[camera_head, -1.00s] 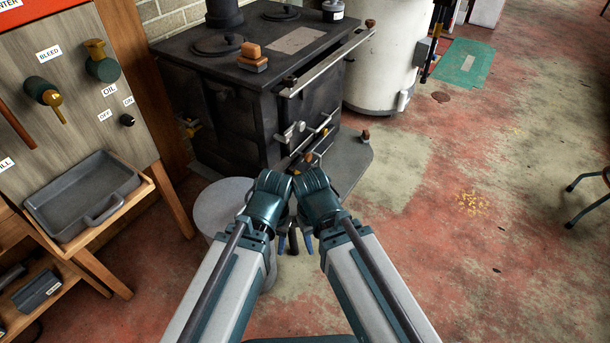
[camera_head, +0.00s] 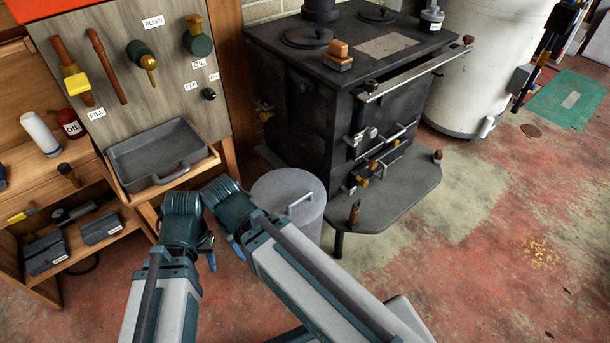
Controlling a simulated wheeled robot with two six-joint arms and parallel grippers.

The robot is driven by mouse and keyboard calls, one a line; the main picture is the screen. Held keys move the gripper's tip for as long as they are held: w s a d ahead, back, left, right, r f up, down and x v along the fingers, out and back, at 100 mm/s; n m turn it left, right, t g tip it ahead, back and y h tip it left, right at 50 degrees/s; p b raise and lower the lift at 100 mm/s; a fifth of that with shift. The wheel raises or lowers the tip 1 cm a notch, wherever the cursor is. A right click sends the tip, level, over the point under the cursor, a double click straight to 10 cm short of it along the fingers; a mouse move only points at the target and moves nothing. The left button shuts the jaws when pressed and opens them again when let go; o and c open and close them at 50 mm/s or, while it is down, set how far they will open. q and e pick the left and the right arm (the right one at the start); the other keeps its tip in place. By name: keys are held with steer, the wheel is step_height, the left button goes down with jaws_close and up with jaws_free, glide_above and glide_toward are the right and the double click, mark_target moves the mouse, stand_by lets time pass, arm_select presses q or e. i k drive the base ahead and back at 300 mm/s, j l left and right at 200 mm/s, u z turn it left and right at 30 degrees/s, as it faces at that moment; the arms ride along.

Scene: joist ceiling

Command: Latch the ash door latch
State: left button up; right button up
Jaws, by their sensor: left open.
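The black stove (camera_head: 313,117) stands right of centre. Its front, seen at an angle, carries several metal bars and wooden-ended handles. The low handle with wooden ends (camera_head: 370,166) appears to belong to the ash door. I cannot tell whether its latch is engaged. My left gripper (camera_head: 209,254) hangs below its wrist at lower left, open and empty, well away from the stove. My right gripper (camera_head: 236,247) is beside it, mostly hidden by its own arm, with one blue finger showing. Neither gripper touches the stove.
A grey lidded bin (camera_head: 287,190) stands between my arms and the stove. A grey hearth plate (camera_head: 405,195) juts out before the stove. A tray (camera_head: 160,178) and a tool panel (camera_head: 120,60) are at left.

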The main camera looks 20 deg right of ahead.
mark_target(364, 183)
steer(key=l+u, duration=0.25)
steer(key=u, duration=0.15)
steer(key=l+u, duration=0.25)
steer(key=u, duration=0.15)
steer(key=l+u, duration=0.2)
steer(key=u, duration=0.2)
steer(key=k+l+u, duration=0.15)
steer(key=u, duration=0.25)
steer(key=k+l+u, duration=0.1)
steer(key=l+u, duration=0.15)
steer(key=u, duration=0.15)
steer(key=k+l+u, duration=0.3)
steer(key=k+l, duration=0.15)
steer(key=k+l+u, duration=0.45)
steer(key=k+u, duration=0.2)
steer(key=k, duration=0.35)
steer(key=k+l, duration=0.1)
steer(key=k, duration=0.3)
steer(key=k+l, duration=0.15)
steer(key=k, duration=0.25)
